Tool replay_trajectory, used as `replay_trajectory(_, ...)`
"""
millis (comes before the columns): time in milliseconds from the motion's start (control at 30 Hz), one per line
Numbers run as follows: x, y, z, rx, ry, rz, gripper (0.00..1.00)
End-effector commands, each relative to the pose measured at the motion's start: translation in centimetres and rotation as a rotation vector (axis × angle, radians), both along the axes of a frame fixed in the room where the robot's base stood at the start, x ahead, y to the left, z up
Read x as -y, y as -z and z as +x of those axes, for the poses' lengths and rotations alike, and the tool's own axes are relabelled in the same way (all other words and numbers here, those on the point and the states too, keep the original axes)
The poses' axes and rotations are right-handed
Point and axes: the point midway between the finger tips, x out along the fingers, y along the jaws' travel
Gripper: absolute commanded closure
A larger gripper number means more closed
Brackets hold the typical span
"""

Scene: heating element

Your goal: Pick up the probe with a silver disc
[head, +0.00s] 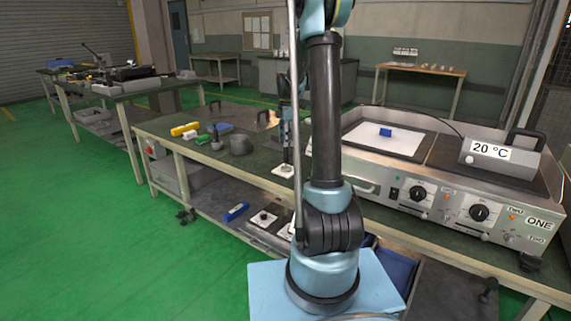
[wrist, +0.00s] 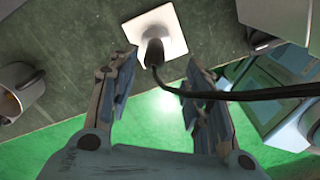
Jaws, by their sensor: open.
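A white square plate (wrist: 172,26) with a dark upright handle (wrist: 154,50) and black cable lies on the green worktop, between and just beyond my fingertips in the wrist view. In the head view the plate (head: 284,171) is on the bench below my gripper (head: 287,150). My gripper (wrist: 158,82) is open, its two fingers spread on either side of the handle and cable, with nothing clearly held. A small dark-handled piece with a round grey base (head: 216,143) stands farther left on the bench. I cannot tell for certain which one is the probe with the silver disc.
A grey cylindrical pot (head: 240,145) stands left of my gripper. Yellow (head: 184,129) and blue blocks lie beyond it. The heating unit (head: 440,190) with dials and a 20 °C display fills the right side. Similar white plates (head: 263,218) lie on the lower shelf.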

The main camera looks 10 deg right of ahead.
Motion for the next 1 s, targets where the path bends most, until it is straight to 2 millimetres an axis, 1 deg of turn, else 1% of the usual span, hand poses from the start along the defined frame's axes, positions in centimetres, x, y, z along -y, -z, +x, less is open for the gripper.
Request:
replay_trajectory(33, 0.0, 1.0, 0.1, 0.0, 0.0, 0.0, 0.54)
replay_trajectory(100, 0.0, 2.2, 0.1, 0.0, 0.0, 0.0, 0.54)
replay_trajectory(200, 0.0, 3.8, 0.1, 0.0, 0.0, 0.0, 0.54)
replay_trajectory(300, 0.0, 4.9, 0.1, 0.0, 0.001, 0.0, 0.54)
replay_trajectory(567, -0.1, 6.3, 0.2, 0.0, 0.001, 0.0, 0.54)
replay_trajectory(833, -0.2, 9.6, 0.8, 0.0, 0.001, 0.0, 0.54)
replay_trajectory(1000, -0.2, 10.8, 0.8, 0.0, 0.001, 0.0, 0.54)
